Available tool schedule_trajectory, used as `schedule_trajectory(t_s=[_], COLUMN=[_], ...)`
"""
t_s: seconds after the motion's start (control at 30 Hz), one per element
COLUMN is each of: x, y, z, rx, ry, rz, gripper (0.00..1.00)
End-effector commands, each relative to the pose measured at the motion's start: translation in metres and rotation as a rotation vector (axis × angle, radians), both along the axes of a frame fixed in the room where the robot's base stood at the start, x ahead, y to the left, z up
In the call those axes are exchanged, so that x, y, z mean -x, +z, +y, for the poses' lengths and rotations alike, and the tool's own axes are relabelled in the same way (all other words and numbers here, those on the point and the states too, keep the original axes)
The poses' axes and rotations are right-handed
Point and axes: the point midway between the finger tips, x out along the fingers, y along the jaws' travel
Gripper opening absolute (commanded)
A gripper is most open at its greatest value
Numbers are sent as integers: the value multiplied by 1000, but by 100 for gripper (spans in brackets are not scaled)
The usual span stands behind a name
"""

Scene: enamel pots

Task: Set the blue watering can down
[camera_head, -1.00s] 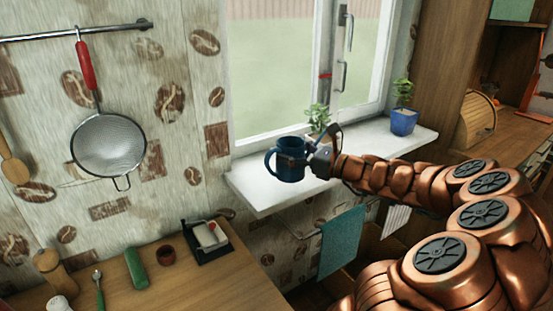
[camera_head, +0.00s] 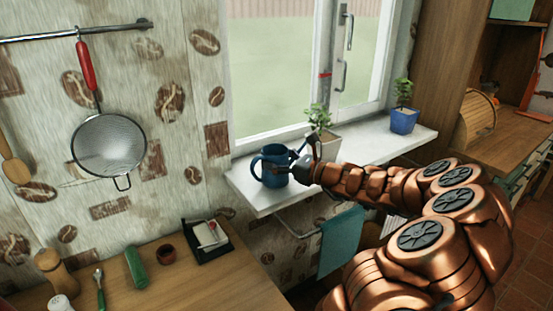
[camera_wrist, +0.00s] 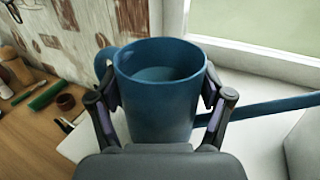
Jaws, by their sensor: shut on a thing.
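The blue watering can (camera_head: 275,166) is upright at the left end of the white windowsill (camera_head: 258,200). In the wrist view the can (camera_wrist: 158,100) shows its open top, its handle at left and its long spout pointing right. My gripper (camera_head: 292,168) is shut on the can's body, and in the wrist view its two fingers (camera_wrist: 160,104) press on either side. The can's base looks at or just above the sill; I cannot tell whether it touches.
A plant in a pale pot (camera_head: 322,140) stands close right of the can. A plant in a blue pot (camera_head: 404,120) is further right. The window (camera_head: 275,70) is behind. A wooden counter (camera_head: 225,280) with small items lies lower left. The sill between the pots has free room.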

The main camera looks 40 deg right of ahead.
Motion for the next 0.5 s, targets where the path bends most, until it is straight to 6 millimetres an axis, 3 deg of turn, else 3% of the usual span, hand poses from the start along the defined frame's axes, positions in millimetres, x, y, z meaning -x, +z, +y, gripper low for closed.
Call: schedule_trajectory(t_s=[0.37, 0.4, 0.5], x=[0, 0, 0], y=[-2, -2, -2], z=[0, 0, 0], rx=[-2, 0, 0], ry=[-1, -1, -1], rz=[-2, -1, -1], gripper=[19, 83, 93])
